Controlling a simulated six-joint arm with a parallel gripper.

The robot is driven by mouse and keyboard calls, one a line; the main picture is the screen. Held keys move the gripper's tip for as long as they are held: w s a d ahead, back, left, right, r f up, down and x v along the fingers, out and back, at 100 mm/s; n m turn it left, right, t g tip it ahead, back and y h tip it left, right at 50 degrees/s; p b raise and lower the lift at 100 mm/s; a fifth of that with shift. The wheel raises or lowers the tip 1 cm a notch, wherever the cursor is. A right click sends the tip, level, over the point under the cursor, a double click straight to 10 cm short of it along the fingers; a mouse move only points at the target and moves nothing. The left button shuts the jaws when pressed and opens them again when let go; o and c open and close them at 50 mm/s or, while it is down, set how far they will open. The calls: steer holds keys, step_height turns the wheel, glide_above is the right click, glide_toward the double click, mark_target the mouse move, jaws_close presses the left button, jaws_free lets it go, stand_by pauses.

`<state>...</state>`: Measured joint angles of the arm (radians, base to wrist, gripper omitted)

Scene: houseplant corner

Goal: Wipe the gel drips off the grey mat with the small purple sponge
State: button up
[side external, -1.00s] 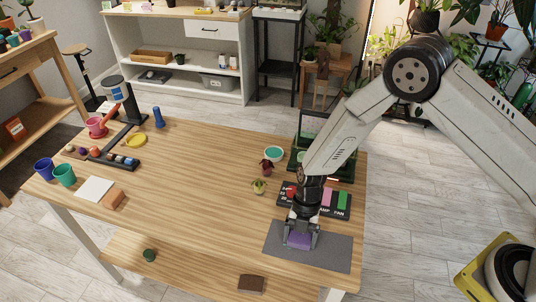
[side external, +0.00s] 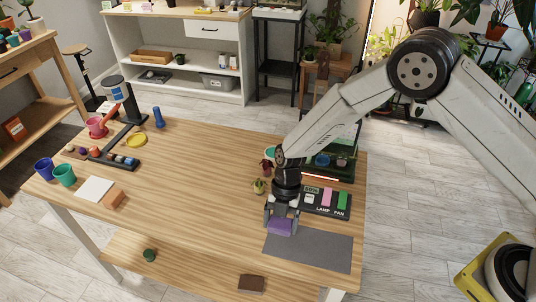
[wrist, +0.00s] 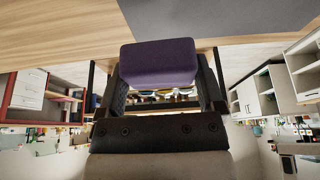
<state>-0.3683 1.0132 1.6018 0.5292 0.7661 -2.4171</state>
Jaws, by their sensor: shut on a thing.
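The grey mat (side external: 310,251) lies flat at the near right corner of the wooden table. No drips show on the part of it I can see. My gripper (side external: 281,222) is shut on the small purple sponge (side external: 280,227) and holds it near the mat's far left edge. The sponge looks raised above the table, though the exact gap is hard to judge. In the wrist view the purple sponge (wrist: 158,62) sits between the fingers, with a piece of the grey mat (wrist: 215,15) beyond it.
A dark panel with lamp and fan switches (side external: 327,200) lies just behind the mat. A small potted plant (side external: 259,186) and a teal-topped pot stand left of my arm. The table's middle is clear.

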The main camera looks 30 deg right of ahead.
steer(key=shift+r, duration=1.85)
steer(key=shift+a, duration=0.1)
